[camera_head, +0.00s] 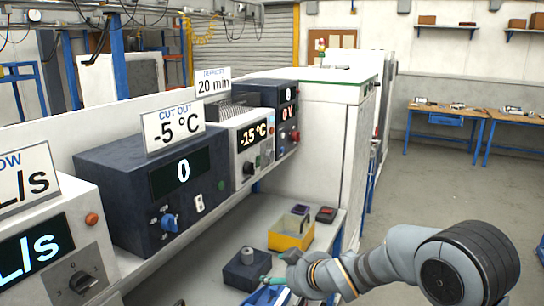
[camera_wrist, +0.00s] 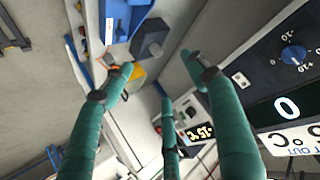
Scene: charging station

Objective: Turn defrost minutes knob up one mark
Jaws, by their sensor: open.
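The sign reading 20 min (camera_head: 213,83), its top line small and partly blurred, stands above a white unit (camera_head: 240,125) whose display reads -15 °C. A dark knob (camera_head: 248,167) sits low on that unit's front; its mark is too small to read. In the wrist view the same -15 display (camera_wrist: 200,132) shows upside down, partly between my fingers. My gripper (camera_wrist: 158,70) has teal fingers, spread and empty, apart from the unit. In the head view the gripper (camera_head: 272,279) is low, over the bench front, well below and in front of the unit.
A dark blue CUT OUT unit (camera_head: 140,190) with a blue knob (camera_head: 169,222) stands left of the white unit. Another dark unit (camera_head: 270,95) is behind it. Open floor is at right.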

